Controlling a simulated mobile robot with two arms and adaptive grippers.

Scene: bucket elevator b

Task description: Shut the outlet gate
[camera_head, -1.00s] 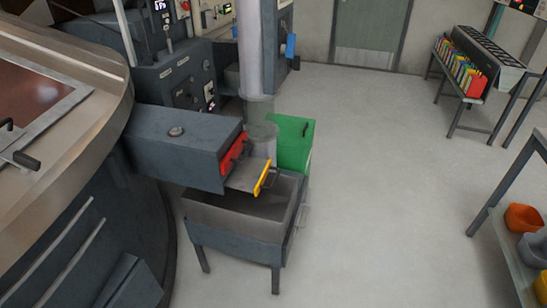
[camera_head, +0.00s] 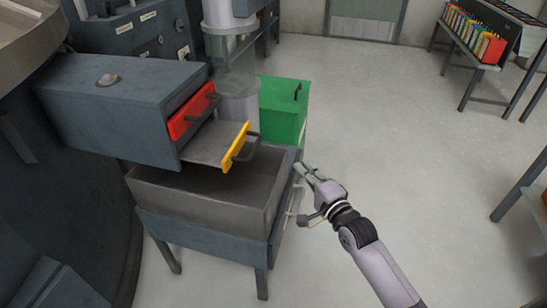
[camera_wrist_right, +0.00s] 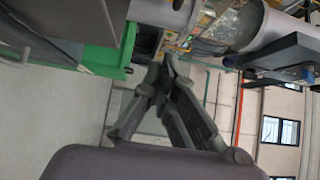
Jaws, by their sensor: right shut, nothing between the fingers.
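A dark grey outlet housing (camera_head: 110,118) juts out at the left in the head view. A grey sliding plate (camera_head: 212,142) sticks out of it, with a yellow front (camera_head: 237,147) and a dark handle (camera_head: 246,154). A red panel (camera_head: 192,112) with its own dark handle sits at the housing's mouth, behind the yellow front. My right gripper (camera_head: 305,171) is shut and empty, to the right of the yellow front and apart from it. In the right wrist view its fingers (camera_wrist_right: 167,68) meet at the tips. My left gripper is not in view.
An open grey bin (camera_head: 150,190) on legs stands below the plate. A green box (camera_head: 283,108) and a clear vertical pipe (camera_head: 232,62) stand behind it. The floor to the right is clear up to a rack of coloured items (camera_head: 474,36).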

